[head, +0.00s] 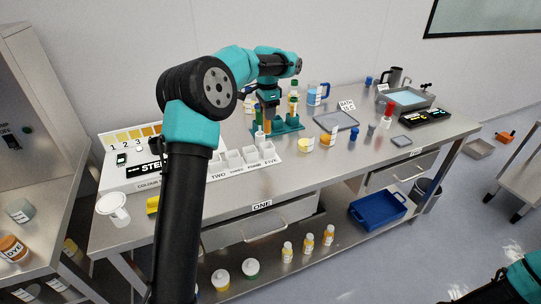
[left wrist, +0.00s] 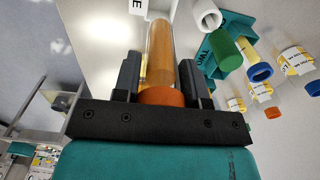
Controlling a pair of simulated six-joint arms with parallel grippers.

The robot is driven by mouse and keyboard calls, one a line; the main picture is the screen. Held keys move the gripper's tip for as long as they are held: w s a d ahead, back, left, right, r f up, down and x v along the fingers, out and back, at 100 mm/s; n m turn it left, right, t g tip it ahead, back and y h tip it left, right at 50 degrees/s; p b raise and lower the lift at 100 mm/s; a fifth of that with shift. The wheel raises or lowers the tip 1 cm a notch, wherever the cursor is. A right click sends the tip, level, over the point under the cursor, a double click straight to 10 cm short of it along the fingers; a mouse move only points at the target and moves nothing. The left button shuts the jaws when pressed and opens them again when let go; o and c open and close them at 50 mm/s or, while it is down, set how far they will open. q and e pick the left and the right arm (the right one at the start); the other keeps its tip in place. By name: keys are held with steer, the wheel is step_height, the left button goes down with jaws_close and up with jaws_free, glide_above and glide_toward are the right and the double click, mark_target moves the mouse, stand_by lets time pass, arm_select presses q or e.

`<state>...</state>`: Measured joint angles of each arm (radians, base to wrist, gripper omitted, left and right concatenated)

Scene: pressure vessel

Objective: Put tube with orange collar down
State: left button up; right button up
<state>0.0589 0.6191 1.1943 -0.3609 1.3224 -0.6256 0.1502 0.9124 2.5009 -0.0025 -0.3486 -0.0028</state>
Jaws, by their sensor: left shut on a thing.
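My left gripper (head: 268,98) is above the middle of the bench, at the left part of the teal rack (head: 291,126). It is shut on the tube with the orange collar (left wrist: 159,55). In the left wrist view, the clear tube holds orange-brown liquid, and its orange collar sits between the fingers (left wrist: 160,82). In the head view the tube (head: 268,124) hangs below the gripper, partly hidden by it. I cannot tell whether its lower end touches the rack. My right gripper is out of view; only part of my right arm shows at the lower right.
A white row of numbered cups (head: 238,160) stands in front of the rack. Yellow-labelled jars (head: 306,145), a grey tray (head: 336,121) and a blue-liquid jug (head: 314,95) are nearby. Another tube with a green part (left wrist: 226,48) is beside the held one. The front bench edge has free room.

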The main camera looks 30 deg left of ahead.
mark_target(267, 134)
arm_select(q)
steer(key=shift+f, duration=3.1)
steer(key=shift+f, duration=1.9)
steer(key=shift+f, duration=0.1)
steer(key=o, duration=0.9)
step_height(267, 134, up, 12)
steer(key=shift+r, duration=0.15)
